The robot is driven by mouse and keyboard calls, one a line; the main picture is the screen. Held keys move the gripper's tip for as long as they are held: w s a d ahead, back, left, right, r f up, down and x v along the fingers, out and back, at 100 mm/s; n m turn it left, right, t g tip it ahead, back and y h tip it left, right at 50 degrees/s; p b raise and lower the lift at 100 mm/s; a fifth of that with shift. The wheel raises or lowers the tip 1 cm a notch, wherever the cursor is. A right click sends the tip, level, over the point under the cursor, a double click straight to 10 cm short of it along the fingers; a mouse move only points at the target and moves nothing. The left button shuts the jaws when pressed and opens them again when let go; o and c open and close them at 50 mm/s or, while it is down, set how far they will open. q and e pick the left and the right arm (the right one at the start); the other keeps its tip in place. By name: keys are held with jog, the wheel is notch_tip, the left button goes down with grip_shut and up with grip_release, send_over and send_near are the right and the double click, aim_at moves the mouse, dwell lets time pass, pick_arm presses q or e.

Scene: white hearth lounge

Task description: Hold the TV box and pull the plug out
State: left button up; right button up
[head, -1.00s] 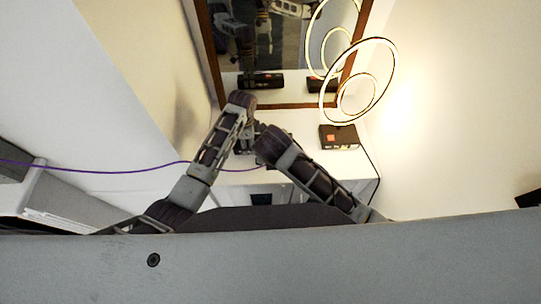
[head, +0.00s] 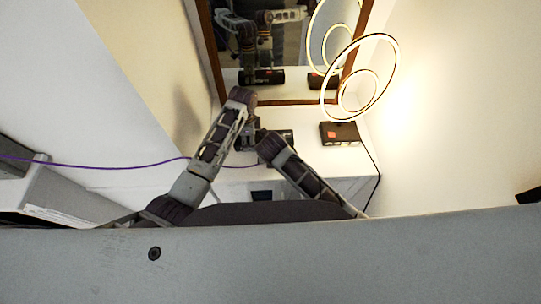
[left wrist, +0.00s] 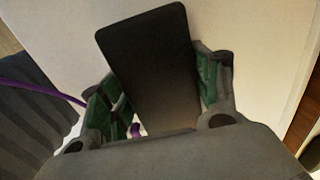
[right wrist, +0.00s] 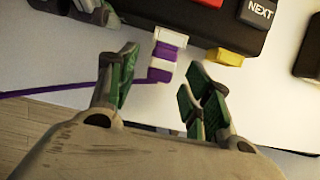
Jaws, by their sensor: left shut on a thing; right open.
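The TV box is dark. In the left wrist view the box (left wrist: 155,60) stands between the fingers of my left gripper (left wrist: 160,82), which is shut on it. In the right wrist view the box (right wrist: 170,12) is at the top, with red and "NEXT" buttons. A white and purple plug (right wrist: 163,55) sits at its near edge, with a purple cable (right wrist: 50,91) leading left. My right gripper (right wrist: 162,72) is open, its fingertips on either side of the plug's near end, with no clear contact. In the head view the arms largely hide the box (head: 286,136).
A yellow connector (right wrist: 225,57) is beside the plug. Another dark box with an orange label (head: 340,133) stands to the right on the white shelf (head: 310,160). A framed mirror (head: 290,45) and ring lamp (head: 360,75) are behind. The purple cable (head: 90,166) crosses at left.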

jog(key=shift+f, duration=0.1)
jog(key=c, duration=1.1)
jog(key=shift+s, duration=2.3)
pick_arm(q)
jog(key=o, duration=1.4)
jog(key=shift+r, duration=0.1)
jog(key=shift+r, duration=5.95)
